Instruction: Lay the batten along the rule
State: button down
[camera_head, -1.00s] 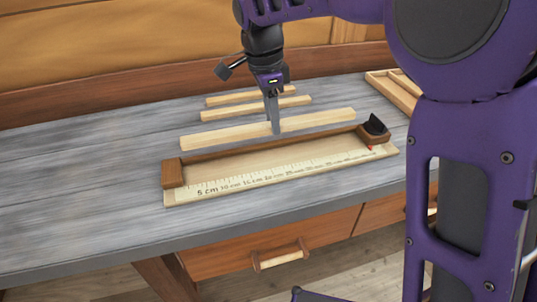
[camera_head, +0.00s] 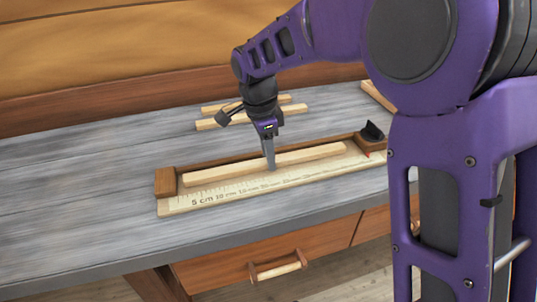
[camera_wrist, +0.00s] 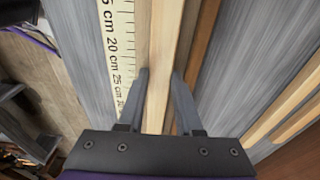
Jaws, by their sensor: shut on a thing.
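My gripper (camera_head: 270,166) is shut on a pale wooden batten (camera_head: 218,173), near the batten's middle. The batten lies lengthwise over the measuring board, between its brown back rail and the printed scale; I cannot tell whether it touches the board. The rule (camera_head: 230,196) has dark centimetre marks along its front edge. A brown end block (camera_head: 165,181) stands at its left end, just beyond the batten's left end. In the wrist view the fingers (camera_wrist: 158,90) straddle the batten (camera_wrist: 164,50), with the rule (camera_wrist: 118,45) to the left and the brown rail (camera_wrist: 198,50) to the right.
Two more pale battens (camera_head: 253,117) lie behind the board on the grey bench (camera_head: 80,175). A black piece (camera_head: 372,131) sits at the board's right end, near a small red mark. A drawer with a handle (camera_head: 278,266) is below the bench edge.

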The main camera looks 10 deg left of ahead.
aim_at(263, 161)
jog(key=c, duration=0.8)
grip_release()
jog(key=shift+c, duration=0.2)
notch_tip(263, 161, up, 12)
jog(key=a+p, duration=0.1)
jog(key=p, duration=0.1)
jog(key=shift+s+a+p, duration=0.15)
jog(key=shift+s+p, duration=0.15)
jog(key=shift+s, duration=0.1)
jog(key=shift+r, duration=0.1)
